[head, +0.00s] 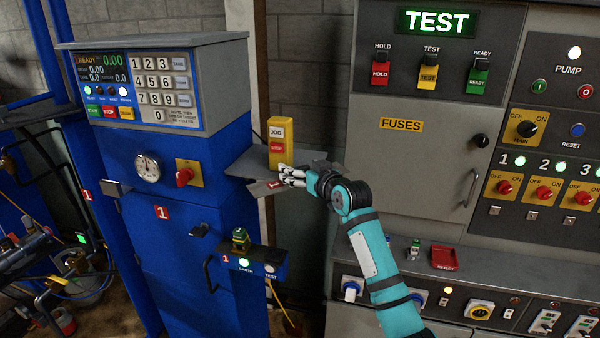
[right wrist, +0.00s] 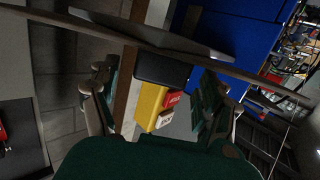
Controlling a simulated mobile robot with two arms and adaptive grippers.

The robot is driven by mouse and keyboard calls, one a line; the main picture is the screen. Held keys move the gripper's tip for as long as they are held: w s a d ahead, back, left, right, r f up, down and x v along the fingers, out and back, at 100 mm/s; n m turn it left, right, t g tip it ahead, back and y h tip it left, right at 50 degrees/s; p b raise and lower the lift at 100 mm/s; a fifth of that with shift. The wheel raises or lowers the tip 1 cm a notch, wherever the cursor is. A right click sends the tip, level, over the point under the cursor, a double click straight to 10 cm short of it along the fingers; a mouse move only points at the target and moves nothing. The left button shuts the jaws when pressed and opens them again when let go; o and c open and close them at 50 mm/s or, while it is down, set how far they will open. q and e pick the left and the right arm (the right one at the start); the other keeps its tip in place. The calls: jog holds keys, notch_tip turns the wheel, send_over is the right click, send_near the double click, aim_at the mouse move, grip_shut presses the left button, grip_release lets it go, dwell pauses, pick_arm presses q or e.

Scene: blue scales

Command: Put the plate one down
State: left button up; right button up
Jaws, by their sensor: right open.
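Whether a finger touches the plate is unclear. My left gripper is out of view.
The yellow jog/stop box (head: 280,142) stands upright behind my right gripper. The blue scale cabinet (head: 190,235) has a keypad panel (head: 157,88) on top and a small ledge (head: 255,262) in front. A grey test panel (head: 425,155) stands close on the right.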

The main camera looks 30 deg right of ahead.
jog(key=shift+w+f, duration=0.15)
jog(key=shift+w, duration=0.3)
jog(key=shift+d, duration=0.1)
jog(key=shift+s, duration=0.1)
jog(key=shift+c, duration=1.1)
jog(key=c, duration=1.4)
